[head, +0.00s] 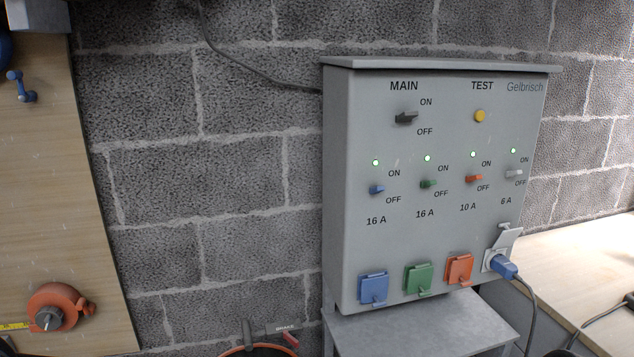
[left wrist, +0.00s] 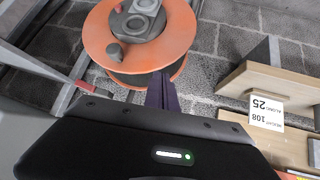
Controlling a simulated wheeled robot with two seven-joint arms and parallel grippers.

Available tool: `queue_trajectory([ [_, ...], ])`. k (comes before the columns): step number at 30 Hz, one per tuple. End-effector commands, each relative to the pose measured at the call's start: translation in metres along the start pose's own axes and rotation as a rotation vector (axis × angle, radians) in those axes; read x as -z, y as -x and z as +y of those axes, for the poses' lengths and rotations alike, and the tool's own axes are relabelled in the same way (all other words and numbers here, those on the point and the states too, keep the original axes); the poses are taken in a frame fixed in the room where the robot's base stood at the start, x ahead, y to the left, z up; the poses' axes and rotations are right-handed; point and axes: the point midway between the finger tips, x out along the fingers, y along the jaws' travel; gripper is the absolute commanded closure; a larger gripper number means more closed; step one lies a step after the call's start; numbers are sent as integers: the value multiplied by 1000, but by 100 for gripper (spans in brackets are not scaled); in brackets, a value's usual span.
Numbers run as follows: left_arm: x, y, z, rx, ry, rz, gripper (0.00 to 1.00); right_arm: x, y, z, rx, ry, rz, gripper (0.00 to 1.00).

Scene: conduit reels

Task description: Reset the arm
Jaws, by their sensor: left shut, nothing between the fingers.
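My left gripper (left wrist: 163,90) shows in the left wrist view, with its narrow dark fingers together and nothing between them. An orange conduit reel (left wrist: 103,40) with a grey hub and handle is beyond it, at the top of that view. The fingertips overlap the reel's lower edge in the picture; I cannot tell how far apart they are. Neither gripper shows in the head view, and my right gripper is in neither view.
A grey power cabinet (head: 440,140) stands against the block wall, with a blue plug (head: 502,267) in its right-hand socket. A wooden board (head: 60,180) with an orange reel (head: 54,307) is at left. A pale bench (head: 580,265) is at right. The left wrist view shows a wooden ledge (left wrist: 285,70).

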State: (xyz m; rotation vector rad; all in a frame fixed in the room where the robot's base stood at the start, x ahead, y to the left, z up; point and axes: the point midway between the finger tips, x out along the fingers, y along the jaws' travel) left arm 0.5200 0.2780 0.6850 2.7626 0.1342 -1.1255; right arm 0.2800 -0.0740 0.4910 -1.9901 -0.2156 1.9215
Motion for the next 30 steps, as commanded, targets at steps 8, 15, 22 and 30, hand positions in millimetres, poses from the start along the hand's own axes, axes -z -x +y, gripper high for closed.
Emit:
queue_trajectory([
  [8, -190, 41, 113, -170, 148, -530, 100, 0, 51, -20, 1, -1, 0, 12],
  [15, -274, 95, 154, -243, 114, -761, 100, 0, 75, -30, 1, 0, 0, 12],
  [22, -281, 99, 155, -244, 113, -779, 100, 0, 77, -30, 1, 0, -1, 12],
  [30, -280, 99, 155, -243, 112, -777, 100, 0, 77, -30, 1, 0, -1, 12],
])
